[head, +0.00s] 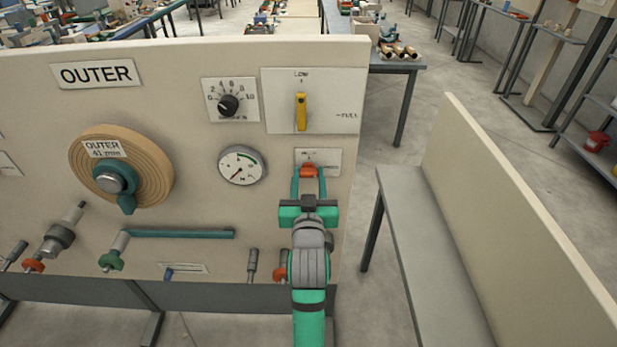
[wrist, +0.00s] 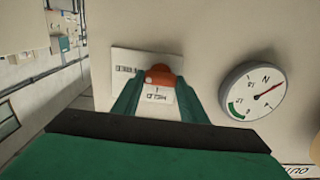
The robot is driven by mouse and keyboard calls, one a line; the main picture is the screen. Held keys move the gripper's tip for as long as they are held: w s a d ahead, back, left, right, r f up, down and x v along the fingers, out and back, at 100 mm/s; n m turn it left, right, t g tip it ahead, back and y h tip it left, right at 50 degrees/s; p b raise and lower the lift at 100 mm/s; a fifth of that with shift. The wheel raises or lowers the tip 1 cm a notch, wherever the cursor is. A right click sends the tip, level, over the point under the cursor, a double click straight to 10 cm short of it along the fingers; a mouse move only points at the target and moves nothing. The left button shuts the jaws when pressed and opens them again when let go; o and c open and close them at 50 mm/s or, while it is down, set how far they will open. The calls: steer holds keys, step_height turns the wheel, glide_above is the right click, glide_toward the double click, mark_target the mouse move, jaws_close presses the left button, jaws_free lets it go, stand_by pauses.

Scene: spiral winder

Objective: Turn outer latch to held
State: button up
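The outer latch is a small orange-red handle (head: 308,171) on a pale plate at the right part of the panel. In the wrist view its rounded orange top (wrist: 160,75) shows between my fingertips. A label reading HELD, upside down, lies just below it in that view. My gripper (head: 309,178) has its two teal fingers on either side of the handle, and the handle fills the gap between them. The wrist view shows the same fingers (wrist: 162,80) closed up to its sides. The handle's lower part is hidden, and its exact turn is hard to read.
A yellow lever (head: 300,111) sits above the latch, with a round gauge (head: 242,166) and black dial (head: 229,104) to its left. A wound disc (head: 150,165) is further left. A grey bench (head: 425,240) with an upright board stands right of the panel.

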steer(key=shift+o, duration=0.2)
steer(key=shift+n, duration=0.4)
steer(key=n, duration=0.4)
steer(key=shift+a, duration=0.1)
steer(key=n, duration=0.4)
steer(key=shift+f+n, duration=0.1)
steer(key=shift+n, duration=0.2)
steer(key=n, duration=0.4)
steer(key=shift+f, duration=0.1)
steer(key=shift+a+n, duration=0.15)
steer(key=shift+n, duration=2.05)
steer(key=shift+f, duration=0.1)
steer(key=o, duration=1)
steer(key=shift+o, duration=0.2)
